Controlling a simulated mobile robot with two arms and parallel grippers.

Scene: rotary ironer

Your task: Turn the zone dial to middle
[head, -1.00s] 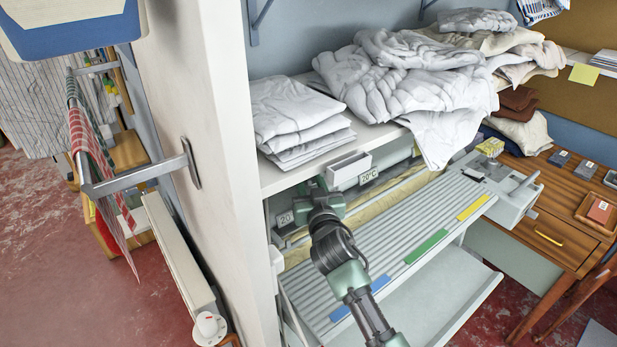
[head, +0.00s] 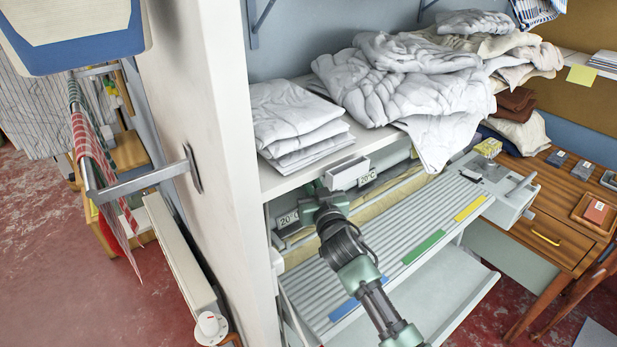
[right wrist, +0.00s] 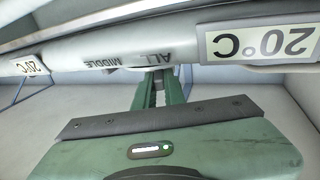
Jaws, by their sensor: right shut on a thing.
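The rotary ironer (head: 405,225) stands under a shelf. In the right wrist view its pale bar (right wrist: 90,53) bears the words ALL (right wrist: 157,57) and MIDDLE (right wrist: 103,63), upside down. My right gripper (right wrist: 159,82) is shut on the zone dial just beside ALL; MIDDLE lies to the left of the fingers. The fingers hide most of the dial, so its pointer cannot be read. In the head view my right gripper (head: 325,203) reaches in under the shelf's front edge, at the left part of the ironer. My left gripper is not in view.
Plates reading 20°C flank the lettering in the right wrist view, one at right (right wrist: 262,43) and one at left (right wrist: 30,66). A shelf with folded white cloths (head: 295,120) and a small white box (head: 347,173) overhangs the gripper. A white wall panel (head: 215,150) stands left.

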